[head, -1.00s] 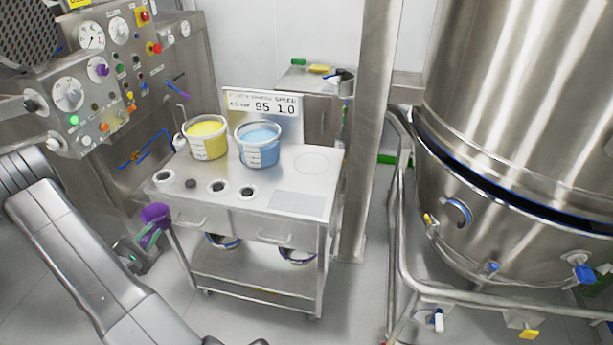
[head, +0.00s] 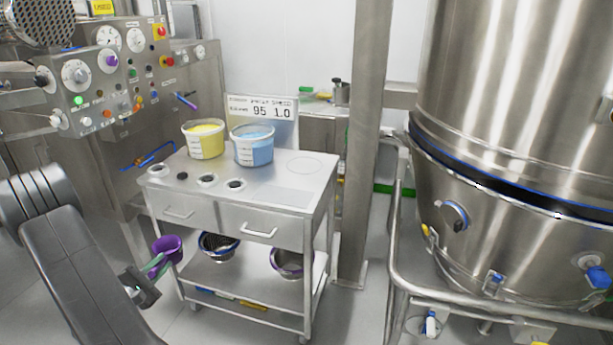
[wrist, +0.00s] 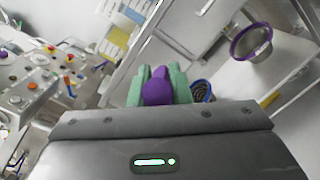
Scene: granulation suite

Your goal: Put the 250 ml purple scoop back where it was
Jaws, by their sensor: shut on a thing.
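The purple scoop (head: 168,248) is held in my gripper (head: 150,272), beside the left front leg of the steel cart, below the drawers. In the wrist view the purple of the scoop (wrist: 157,88) shows between the green fingers of my gripper (wrist: 158,85), which are shut on it. The cart top (head: 285,195) carries a tub of yellow contents (head: 206,142) and a tub of blue contents (head: 253,150). Several round holes line its front edge, one at the right (head: 236,184). A faint circle marks the top at the back right.
The cart's lower shelf (head: 215,272) holds a blue-rimmed sieve (head: 218,246) and a purple-rimmed sieve (head: 287,262). A control panel (head: 95,90) stands at the left. A steel post (head: 357,150) and a large steel vessel (head: 520,130) with pipe rails stand at the right.

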